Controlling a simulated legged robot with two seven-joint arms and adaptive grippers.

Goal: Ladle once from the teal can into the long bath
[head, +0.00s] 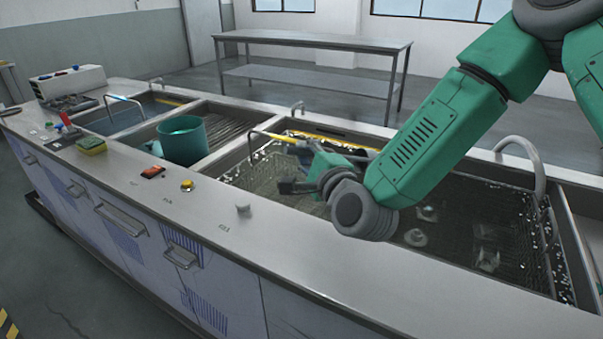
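The teal can (183,141) stands upright in the middle bay of the counter, left of the long bath. The long bath (460,215) fills the right part of the counter and holds dark liquid and wire baskets. My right gripper (292,168) is over the bath's left part, with its dark fingers apart and pointing left. I see nothing between them. A thin yellow rod (283,138) runs just behind the gripper; whether it is the ladle's handle, I cannot tell. No ladle bowl shows clearly. The can's inside is mostly hidden. My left gripper is out of view.
A small blue-lined basin (128,117) lies at the far left. A yellow-green sponge (91,145), a red switch (153,172) and a yellow button (187,185) sit along the front ledge. A curved pipe (538,160) rises at the bath's right. A steel table (315,40) stands behind.

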